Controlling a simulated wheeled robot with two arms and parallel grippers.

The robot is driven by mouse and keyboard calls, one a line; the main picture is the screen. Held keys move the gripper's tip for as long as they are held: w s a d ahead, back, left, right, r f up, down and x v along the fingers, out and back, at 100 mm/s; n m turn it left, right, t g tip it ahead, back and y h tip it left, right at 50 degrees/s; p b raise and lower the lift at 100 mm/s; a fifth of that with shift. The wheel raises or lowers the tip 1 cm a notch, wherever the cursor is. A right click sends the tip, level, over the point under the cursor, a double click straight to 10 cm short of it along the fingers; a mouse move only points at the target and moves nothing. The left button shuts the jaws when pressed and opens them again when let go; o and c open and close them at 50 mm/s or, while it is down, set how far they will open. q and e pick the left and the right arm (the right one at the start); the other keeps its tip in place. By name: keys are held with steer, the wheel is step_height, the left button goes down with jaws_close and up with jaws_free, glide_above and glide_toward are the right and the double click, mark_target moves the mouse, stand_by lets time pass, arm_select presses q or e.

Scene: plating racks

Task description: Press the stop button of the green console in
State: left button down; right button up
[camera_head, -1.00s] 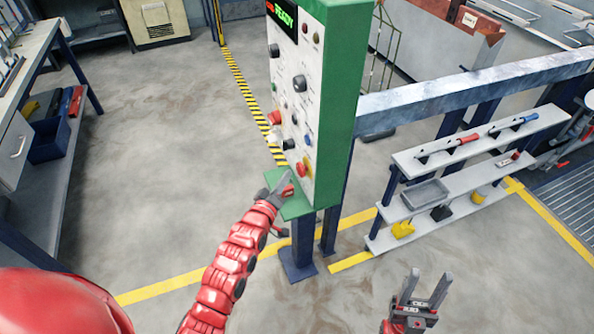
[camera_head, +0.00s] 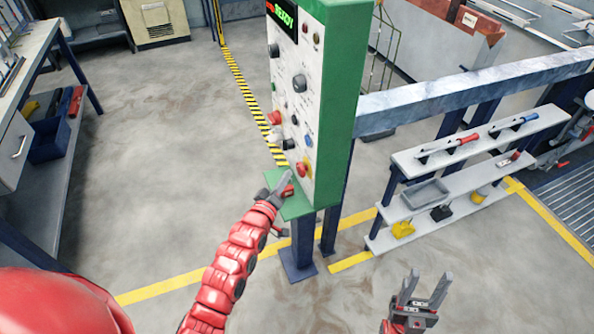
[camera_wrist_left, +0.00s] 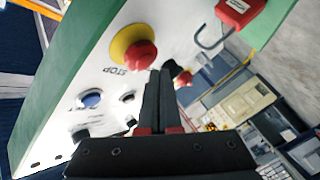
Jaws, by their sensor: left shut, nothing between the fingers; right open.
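The green console (camera_head: 340,100) stands on a post, with a white panel of knobs and buttons and a lit display reading "READY". The stop button is a red mushroom head (camera_head: 301,169) on a yellow base low on the panel. In the left wrist view the red stop button (camera_wrist_left: 141,56) sits beside the printed word STOP. My left gripper (camera_head: 284,180) is shut and empty, just beside and below the button. In the wrist view its fingertips (camera_wrist_left: 160,75) appear close to the button; contact cannot be told. My right gripper (camera_head: 427,276) is open and empty, low over the floor, away from the console.
A small green ledge (camera_head: 292,207) juts out below the panel, close under my left gripper. A shelf rack (camera_head: 470,180) with tools stands to the right.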

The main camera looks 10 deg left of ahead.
arm_select(q)
steer(key=shift+w+d, duration=0.1)
stand_by(0.3)
steer(key=shift+w+d, duration=0.15)
steer(key=shift+d, duration=0.1)
steer(key=shift+w+d, duration=0.3)
steer(key=shift+d, duration=0.1)
stand_by(0.9)
steer(key=shift+s+a+b, duration=0.5)
steer(key=shift+a+b, duration=0.25)
